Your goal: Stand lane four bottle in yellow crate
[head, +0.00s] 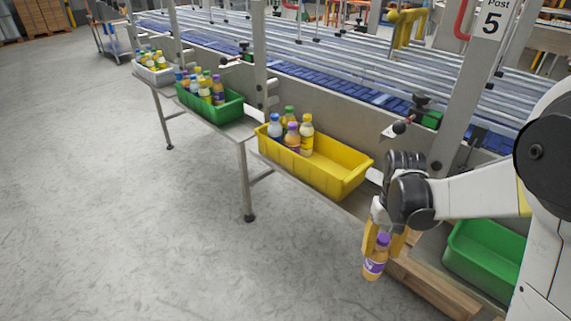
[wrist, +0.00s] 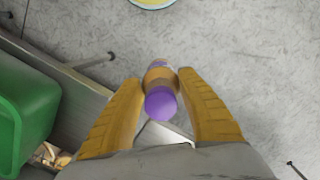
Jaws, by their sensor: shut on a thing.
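My gripper (head: 383,238) is shut on a bottle (head: 375,262) with orange contents, a purple cap and a purple label. The bottle hangs close to upright beyond the front edge of the bench, to the right of the yellow crate. In the wrist view the purple cap of the bottle (wrist: 161,104) shows between the two yellow fingers of my gripper (wrist: 160,95). The yellow crate (head: 345,181) stands on the bench left of my gripper. Several bottles stand in its left part, with blue, green, purple and yellow caps. Its right part looks empty.
An empty-looking green crate (head: 484,258) stands at the lower right, and it shows at the wrist view's left (wrist: 28,112). A filled green crate (head: 228,111) and a white crate (head: 155,73) stand further left. A steel post (head: 468,85) rises behind my arm. Floor in front is clear.

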